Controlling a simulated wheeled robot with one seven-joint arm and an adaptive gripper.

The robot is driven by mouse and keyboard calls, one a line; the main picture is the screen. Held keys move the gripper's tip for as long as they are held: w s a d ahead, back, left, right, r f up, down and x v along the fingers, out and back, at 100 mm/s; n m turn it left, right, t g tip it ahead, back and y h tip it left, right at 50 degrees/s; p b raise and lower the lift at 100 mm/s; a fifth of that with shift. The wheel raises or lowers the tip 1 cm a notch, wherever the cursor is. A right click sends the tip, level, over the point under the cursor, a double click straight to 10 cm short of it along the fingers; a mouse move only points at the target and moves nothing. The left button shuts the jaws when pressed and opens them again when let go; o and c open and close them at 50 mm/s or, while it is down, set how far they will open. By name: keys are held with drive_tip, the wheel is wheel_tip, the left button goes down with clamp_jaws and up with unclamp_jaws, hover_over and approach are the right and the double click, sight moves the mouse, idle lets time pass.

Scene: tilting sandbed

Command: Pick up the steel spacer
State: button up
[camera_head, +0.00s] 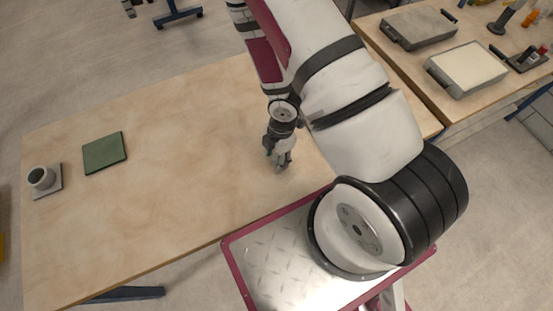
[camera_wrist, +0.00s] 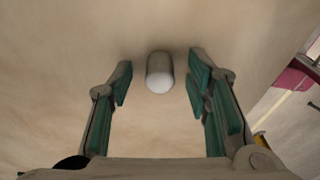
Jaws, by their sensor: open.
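A small upright-looking cylinder, which I take to be the steel spacer (camera_wrist: 159,72), shows in the wrist view with a pale rounded near end and a darker grey-brown side. It is on the wooden table. My gripper (camera_wrist: 160,84) is open, with its green-padded fingers to the left and right of the spacer and a gap on each side. Neither finger touches it. In the head view my gripper (camera_head: 279,163) points down close over the table. The spacer cannot be made out there, as the fingers and arm cover that area.
The wooden table (camera_head: 190,150) is mostly bare. A green square pad (camera_head: 104,153) lies at its left, and a grey cup-like piece (camera_head: 41,177) on a square plate is at the left edge. A second table at the upper right holds two shallow trays (camera_head: 468,69) and several tools.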

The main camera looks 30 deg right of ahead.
drive_tip(key=shift+f, duration=0.1)
clamp_jaws()
idle(0.4)
